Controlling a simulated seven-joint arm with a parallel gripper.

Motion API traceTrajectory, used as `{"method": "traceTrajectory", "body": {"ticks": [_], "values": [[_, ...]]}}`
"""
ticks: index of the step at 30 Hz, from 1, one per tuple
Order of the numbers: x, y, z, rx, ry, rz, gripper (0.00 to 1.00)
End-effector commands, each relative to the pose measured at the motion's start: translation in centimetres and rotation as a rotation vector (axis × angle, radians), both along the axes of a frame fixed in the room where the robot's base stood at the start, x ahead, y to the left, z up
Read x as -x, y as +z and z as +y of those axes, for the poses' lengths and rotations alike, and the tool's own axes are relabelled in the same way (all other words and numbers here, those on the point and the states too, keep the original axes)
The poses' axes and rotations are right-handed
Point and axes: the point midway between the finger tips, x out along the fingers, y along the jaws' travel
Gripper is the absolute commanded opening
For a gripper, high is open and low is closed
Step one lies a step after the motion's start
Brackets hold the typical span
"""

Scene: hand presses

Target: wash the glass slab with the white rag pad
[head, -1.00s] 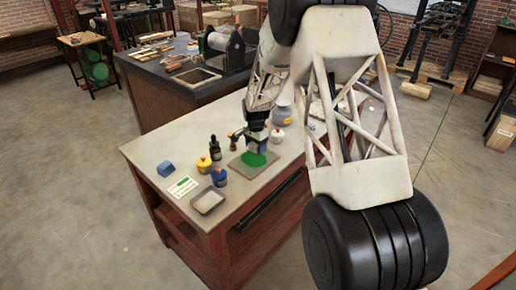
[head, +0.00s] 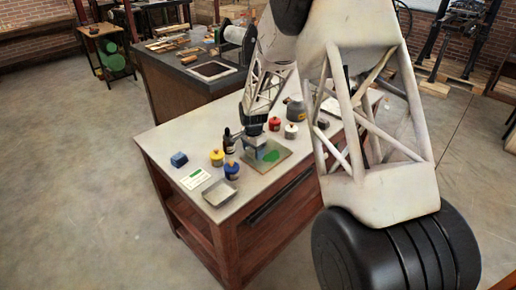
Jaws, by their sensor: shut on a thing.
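The glass slab (head: 284,158) lies flat on the bench top, with a green ink patch (head: 271,156) on it. My gripper (head: 256,148) is over the left and back part of the slab, pointing down. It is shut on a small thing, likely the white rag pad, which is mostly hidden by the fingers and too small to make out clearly. I cannot tell whether the pad touches the glass. The gripper covers part of the slab next to the green patch.
Left of the slab stand a dark dropper bottle (head: 229,142), a yellow jar (head: 217,158) and a blue jar (head: 231,171). Behind it are a red jar (head: 275,124) and a white jar (head: 291,131). A metal tray (head: 220,192), card (head: 196,179) and blue block (head: 179,159) lie further left.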

Motion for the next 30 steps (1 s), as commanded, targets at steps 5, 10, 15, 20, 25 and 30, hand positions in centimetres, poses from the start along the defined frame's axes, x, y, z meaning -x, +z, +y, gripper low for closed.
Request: {"method": "traceTrajectory", "body": {"ticks": [5, 10, 15, 20, 25, 30], "values": [[0.3, 2.0, 0.4, -0.001, -0.001, -0.004, 0.43], [0.4, 3.5, 0.3, 0.000, 0.000, 0.000, 0.43], [0.3, 5.1, 0.3, 0.000, 0.000, -0.001, 0.43], [0.3, 6.6, 0.3, -0.001, 0.000, -0.001, 0.43], [0.3, 7.8, 0.3, -0.001, 0.000, -0.001, 0.43], [0.4, 8.2, 0.3, 0.001, 0.000, 0.001, 0.43]]}}
